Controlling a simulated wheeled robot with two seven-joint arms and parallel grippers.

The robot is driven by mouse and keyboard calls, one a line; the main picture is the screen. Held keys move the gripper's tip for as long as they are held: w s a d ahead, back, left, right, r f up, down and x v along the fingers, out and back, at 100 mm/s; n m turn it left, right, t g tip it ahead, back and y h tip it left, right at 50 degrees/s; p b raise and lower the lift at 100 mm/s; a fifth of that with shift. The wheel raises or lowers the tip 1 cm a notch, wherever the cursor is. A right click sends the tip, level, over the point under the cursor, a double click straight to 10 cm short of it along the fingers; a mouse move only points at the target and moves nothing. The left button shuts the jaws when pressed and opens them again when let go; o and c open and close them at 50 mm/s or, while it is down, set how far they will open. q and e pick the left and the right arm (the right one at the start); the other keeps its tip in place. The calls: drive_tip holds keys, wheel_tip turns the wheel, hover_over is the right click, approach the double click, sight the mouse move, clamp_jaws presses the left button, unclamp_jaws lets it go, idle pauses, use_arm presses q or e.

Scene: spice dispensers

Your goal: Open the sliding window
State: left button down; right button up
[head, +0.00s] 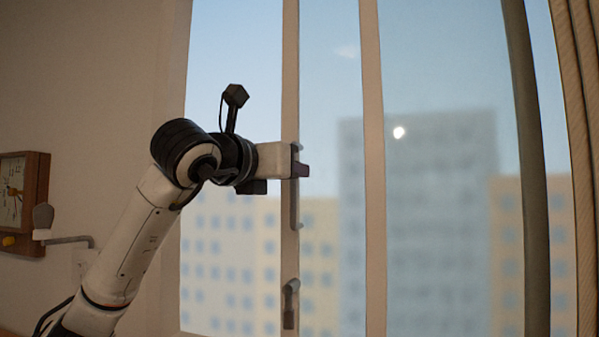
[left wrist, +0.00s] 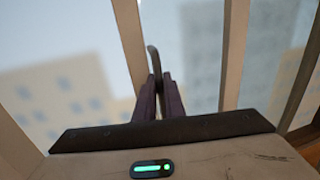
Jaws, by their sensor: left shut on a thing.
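The sliding window has a pale vertical sash bar (head: 290,90) with glass around it. A slim grey upright handle (head: 294,212) is fixed on this bar, and its curved top shows in the left wrist view (left wrist: 153,57). My left gripper (head: 301,169) reaches in from the left and is shut on the handle, with its dark purple fingers closed around it in the left wrist view (left wrist: 159,90). A second pale upright bar (head: 373,150) stands to the right. A small grey latch (head: 290,303) sits lower on the sash bar. My right gripper is not in view.
A wooden clock (head: 36,190) hangs on the wall at the left, with a grey bent lever (head: 68,240) beside it. A dark upright (head: 530,170) and a ribbed tan curtain or trim (head: 583,120) stand at the right. Blurred buildings show behind the glass.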

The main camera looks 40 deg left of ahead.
use_arm(q)
drive_tip(key=shift+w+d+f, duration=0.15)
drive_tip(key=shift+d, duration=0.05)
drive_tip(key=c, duration=1.8)
unclamp_jaws()
drive_tip(key=shift+c, duration=0.2)
drive_tip(key=v, duration=1)
